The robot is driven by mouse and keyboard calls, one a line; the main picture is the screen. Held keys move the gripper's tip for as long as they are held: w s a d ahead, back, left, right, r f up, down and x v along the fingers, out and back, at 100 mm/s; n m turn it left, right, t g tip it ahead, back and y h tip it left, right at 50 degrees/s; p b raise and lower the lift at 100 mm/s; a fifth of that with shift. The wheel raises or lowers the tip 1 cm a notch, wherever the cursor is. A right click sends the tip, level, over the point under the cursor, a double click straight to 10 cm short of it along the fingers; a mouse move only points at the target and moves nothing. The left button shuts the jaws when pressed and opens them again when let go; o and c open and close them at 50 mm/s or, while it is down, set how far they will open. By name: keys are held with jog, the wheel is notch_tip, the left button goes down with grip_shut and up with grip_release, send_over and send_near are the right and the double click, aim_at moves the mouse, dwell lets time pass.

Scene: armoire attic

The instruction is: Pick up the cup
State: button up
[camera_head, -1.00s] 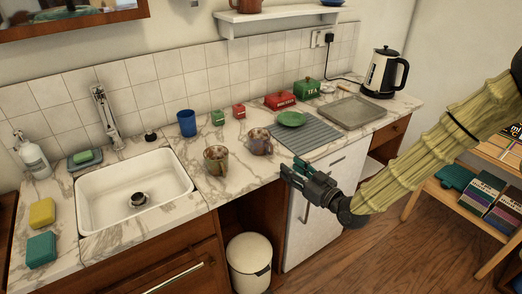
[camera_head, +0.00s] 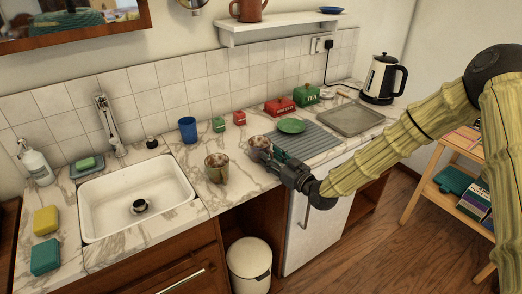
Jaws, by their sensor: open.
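Two patterned brownish mugs stand upright near the counter's front edge. The left mug (camera_head: 216,168) is in full view. The right mug (camera_head: 257,144) is partly hidden behind my gripper (camera_head: 274,160). A plain blue cup (camera_head: 187,130) stands farther back by the tiled wall. My gripper is open at the right mug's front right side, with its fingers pointing toward it. I cannot tell whether the fingers touch the mug or reach around it.
The sink (camera_head: 135,198) is at the left. Small tins (camera_head: 280,106), a grey tray (camera_head: 356,119) and a kettle (camera_head: 383,80) stand toward the back right. A bin (camera_head: 250,262) stands below the counter.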

jog(key=shift+w+a, duration=0.15)
jog(key=shift+w, duration=0.05)
jog(key=shift+c, duration=0.2)
grip_shut()
